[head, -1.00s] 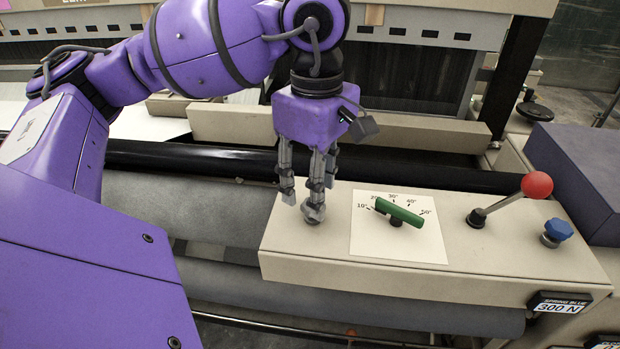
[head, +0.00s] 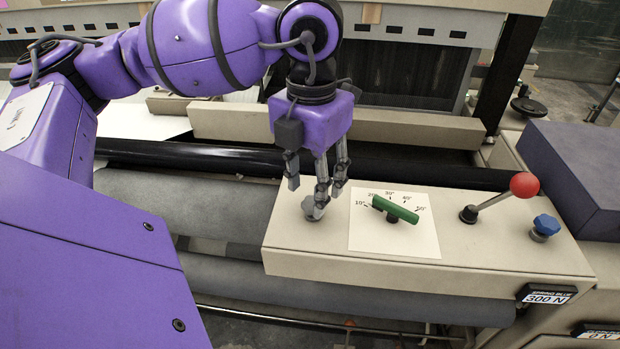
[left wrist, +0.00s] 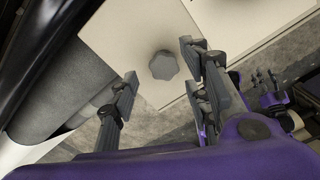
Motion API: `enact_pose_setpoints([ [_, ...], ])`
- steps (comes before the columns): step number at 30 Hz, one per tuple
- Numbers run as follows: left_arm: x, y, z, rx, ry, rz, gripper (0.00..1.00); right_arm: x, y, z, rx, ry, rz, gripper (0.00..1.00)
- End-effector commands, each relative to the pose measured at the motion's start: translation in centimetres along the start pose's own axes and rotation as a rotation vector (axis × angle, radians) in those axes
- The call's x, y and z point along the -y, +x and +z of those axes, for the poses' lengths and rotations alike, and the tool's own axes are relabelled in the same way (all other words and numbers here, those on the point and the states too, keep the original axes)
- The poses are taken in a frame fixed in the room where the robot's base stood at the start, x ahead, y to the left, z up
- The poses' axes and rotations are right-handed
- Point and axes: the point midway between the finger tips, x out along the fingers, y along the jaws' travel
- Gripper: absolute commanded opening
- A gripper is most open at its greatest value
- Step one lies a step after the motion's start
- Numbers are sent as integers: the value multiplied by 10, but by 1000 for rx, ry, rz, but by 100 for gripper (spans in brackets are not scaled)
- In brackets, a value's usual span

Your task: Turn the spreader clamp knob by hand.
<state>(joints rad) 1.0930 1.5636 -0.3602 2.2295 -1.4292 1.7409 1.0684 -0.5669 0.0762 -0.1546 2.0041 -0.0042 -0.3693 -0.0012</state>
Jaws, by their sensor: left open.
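A grey lobed knob (head: 309,208) sits at the left end of the beige control box; it also shows in the left wrist view (left wrist: 163,65). My left gripper (head: 319,191) points down over this knob, with its fingers spread. One finger partly hides the knob in the head view.
The beige box (head: 375,268) also carries a green pointer handle (head: 396,209) on a white degree dial, a red-ball lever (head: 523,185) and a blue knob (head: 546,227). A dark roller (head: 200,158) runs behind. A purple-grey block (head: 580,170) stands at the right.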

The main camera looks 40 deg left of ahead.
Motion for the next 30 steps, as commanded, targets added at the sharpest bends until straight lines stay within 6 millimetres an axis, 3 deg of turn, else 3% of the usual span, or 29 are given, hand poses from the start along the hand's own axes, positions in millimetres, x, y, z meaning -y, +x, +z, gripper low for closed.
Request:
enact_pose_setpoints([
  [12,0,1,0,0,-64,0,44,1,2,-5,-8,-1,-2,47],
  [23,0,20,0,-1,-63,0,44,1,7,13,14,0,-1,47],
  [30,0,20,0,2,-63,0,44,0,6,16,20,0,0,47],
])
